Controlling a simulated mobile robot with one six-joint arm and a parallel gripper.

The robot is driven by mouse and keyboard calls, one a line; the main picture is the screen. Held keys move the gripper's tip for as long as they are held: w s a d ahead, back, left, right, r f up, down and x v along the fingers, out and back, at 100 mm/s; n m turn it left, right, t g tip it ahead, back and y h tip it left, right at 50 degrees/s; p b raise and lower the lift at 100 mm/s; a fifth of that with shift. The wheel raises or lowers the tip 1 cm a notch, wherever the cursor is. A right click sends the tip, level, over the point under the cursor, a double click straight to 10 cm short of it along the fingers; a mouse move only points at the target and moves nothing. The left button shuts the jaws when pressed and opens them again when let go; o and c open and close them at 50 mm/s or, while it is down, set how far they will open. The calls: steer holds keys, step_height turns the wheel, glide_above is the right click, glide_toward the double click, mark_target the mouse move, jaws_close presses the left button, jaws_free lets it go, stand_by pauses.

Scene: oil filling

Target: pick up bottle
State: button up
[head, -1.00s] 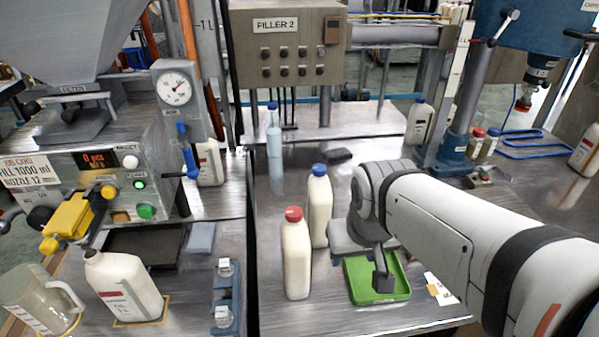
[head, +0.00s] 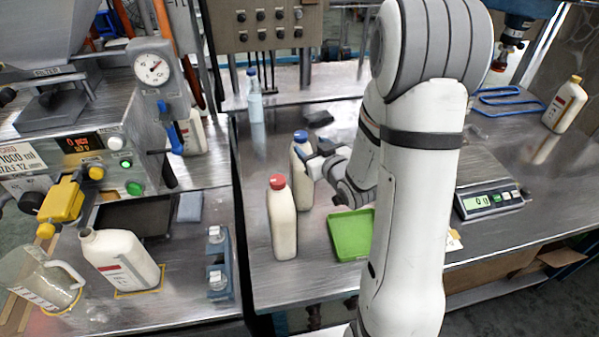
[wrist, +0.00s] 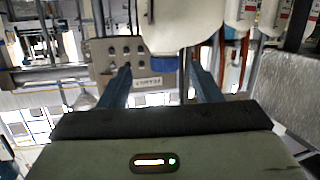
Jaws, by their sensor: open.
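A white bottle with a blue cap (head: 301,182) stands upright on the metal bench. A white bottle with a red cap (head: 282,220) stands in front of it, to the left. My gripper (head: 313,160) is beside the blue-capped bottle at its upper right. In the wrist view the blue-capped bottle (wrist: 182,30) appears upside down, its cap lying between the two open fingers of my gripper (wrist: 160,76). The fingers look apart from the bottle, with nothing held. An uncapped white bottle (head: 122,262) stands at the filling machine.
A green tray (head: 349,236) lies just right of the bottles, partly behind my arm. A scale (head: 490,200) stands further right. A blue rack (head: 219,262) and a clear jug (head: 40,279) are at left. A clear bottle (head: 255,98) stands behind.

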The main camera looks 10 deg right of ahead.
mark_target(298, 132)
steer(key=shift+s+a+t+y, duration=0.15)
steer(key=shift+a+t+y, duration=0.15)
steer(key=shift+t+y, duration=0.5)
steer(key=shift+w+a+r+p, duration=0.2)
steer(key=shift+w+p, duration=0.05)
steer(key=shift+p, duration=0.2)
steer(key=shift+p+x, duration=0.4)
steer(key=shift+x, duration=0.6)
steer(key=x, duration=0.1)
steer(key=p+x, duration=0.2)
steer(key=x, duration=0.1)
steer(key=shift+w+d, duration=0.15)
steer(key=shift+d, duration=0.15)
steer(key=shift+w+a+f+p, duration=0.15)
steer(key=shift+w+p, duration=0.15)
steer(key=shift+w, duration=0.2)
steer(key=shift+c, duration=0.6)
jaws_close()
